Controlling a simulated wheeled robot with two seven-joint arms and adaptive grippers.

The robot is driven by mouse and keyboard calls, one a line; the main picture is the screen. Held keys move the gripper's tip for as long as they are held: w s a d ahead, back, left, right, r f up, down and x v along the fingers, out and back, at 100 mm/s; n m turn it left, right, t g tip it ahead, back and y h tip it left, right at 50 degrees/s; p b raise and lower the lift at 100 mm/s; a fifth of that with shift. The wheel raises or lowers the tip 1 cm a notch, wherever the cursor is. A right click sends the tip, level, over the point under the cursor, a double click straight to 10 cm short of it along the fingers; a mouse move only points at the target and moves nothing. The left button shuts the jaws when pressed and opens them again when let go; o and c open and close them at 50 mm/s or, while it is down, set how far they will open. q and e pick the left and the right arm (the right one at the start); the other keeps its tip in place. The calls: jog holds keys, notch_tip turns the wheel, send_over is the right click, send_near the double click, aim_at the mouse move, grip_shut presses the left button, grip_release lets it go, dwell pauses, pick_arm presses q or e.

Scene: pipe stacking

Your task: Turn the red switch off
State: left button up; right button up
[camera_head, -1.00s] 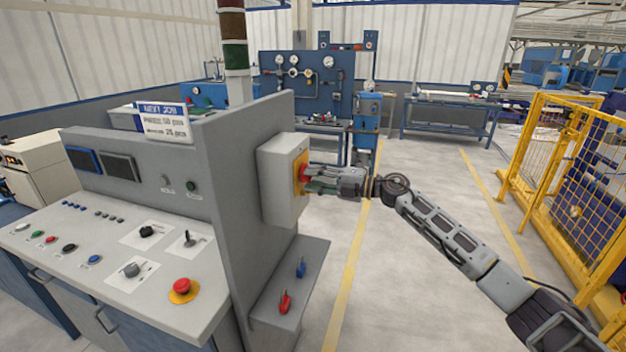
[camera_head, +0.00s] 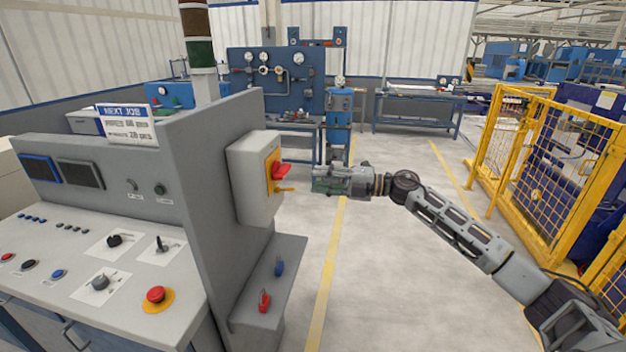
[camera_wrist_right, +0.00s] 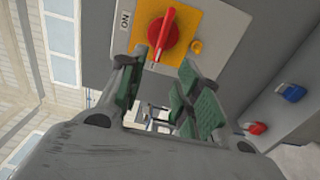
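The red switch (camera_head: 282,171) is a rotary knob on a yellow plate (camera_head: 269,172) on the side of a grey box (camera_head: 252,178). In the right wrist view the red switch (camera_wrist_right: 161,36) shows ahead of the fingers, its handle slightly tilted in the picture. An ON label (camera_wrist_right: 125,20) is at its left; no other label is readable. My right gripper (camera_head: 318,181) is to the right of the switch, with a clear gap. In the wrist view my right gripper (camera_wrist_right: 160,88) has its green-padded fingers apart with nothing between them. My left gripper is not in view.
A grey console (camera_head: 110,245) with buttons and a red emergency stop (camera_head: 156,295) stands at the left. A yellow fence (camera_head: 535,165) is at the right. The floor between is clear.

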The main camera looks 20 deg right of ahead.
jog(key=shift+s+d, duration=0.35)
jog(key=shift+d, duration=0.2)
dwell(0.4)
